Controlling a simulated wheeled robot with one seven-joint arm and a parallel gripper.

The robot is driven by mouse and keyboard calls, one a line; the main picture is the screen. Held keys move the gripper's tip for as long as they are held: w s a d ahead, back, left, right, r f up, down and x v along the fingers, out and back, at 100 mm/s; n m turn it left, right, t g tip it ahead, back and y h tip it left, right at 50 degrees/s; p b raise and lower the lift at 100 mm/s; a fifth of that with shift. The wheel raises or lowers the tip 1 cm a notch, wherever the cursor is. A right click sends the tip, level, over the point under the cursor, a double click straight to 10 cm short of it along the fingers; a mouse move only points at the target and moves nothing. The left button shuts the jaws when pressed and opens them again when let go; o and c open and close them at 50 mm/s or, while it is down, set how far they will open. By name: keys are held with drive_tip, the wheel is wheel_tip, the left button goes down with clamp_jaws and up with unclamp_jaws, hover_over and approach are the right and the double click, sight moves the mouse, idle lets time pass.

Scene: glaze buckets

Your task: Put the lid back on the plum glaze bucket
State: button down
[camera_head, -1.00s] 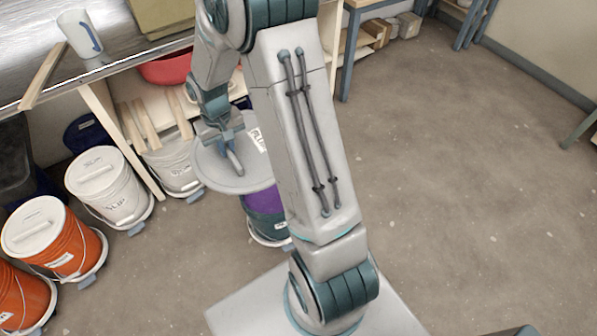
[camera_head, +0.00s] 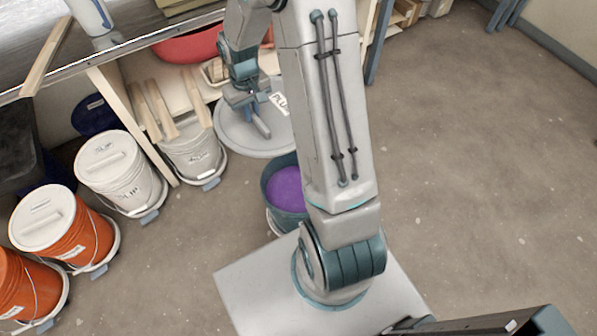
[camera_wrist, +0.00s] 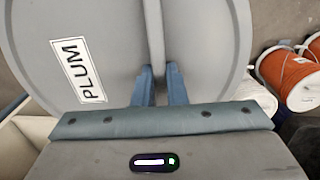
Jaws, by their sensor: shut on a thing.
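My gripper (camera_head: 258,118) is shut on the grey round lid (camera_head: 283,136), holding it by its raised handle. The lid carries a white label starting "PLU" in the head view, and reads PLUM in the wrist view (camera_wrist: 110,40). In the wrist view the two blue fingers (camera_wrist: 160,85) close on the handle ridge. The open plum bucket (camera_head: 270,190) is dark teal with purple glaze (camera_head: 286,190) inside. It stands on the floor below and to the right of the lid in the head view. Its right side is hidden by my arm. The lid is apart from the bucket.
The floor on the right is clear.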

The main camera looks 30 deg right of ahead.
drive_tip(key=s+d+f+n+b, duration=0.2)
drive_tip(key=d+f+n+b, duration=0.2)
drive_tip(key=f+b, duration=0.7)
drive_tip(key=s+d+f+n+b, duration=0.2)
drive_tip(key=d+f+n+b, duration=0.2)
drive_tip(key=f+n+b, duration=0.3)
drive_tip(key=s+d+f+n+b, duration=0.2)
drive_tip(key=d+f+n+b, duration=0.2)
drive_tip(key=f+b, duration=1.1)
drive_tip(key=shift+f+n, duration=0.5)
drive_tip(key=shift+n, duration=0.4)
wheel_tip(320, 180, down, 6)
drive_tip(key=b, duration=0.5)
drive_tip(key=shift+f, duration=0.85)
drive_tip(key=c, duration=0.9)
unclamp_jaws()
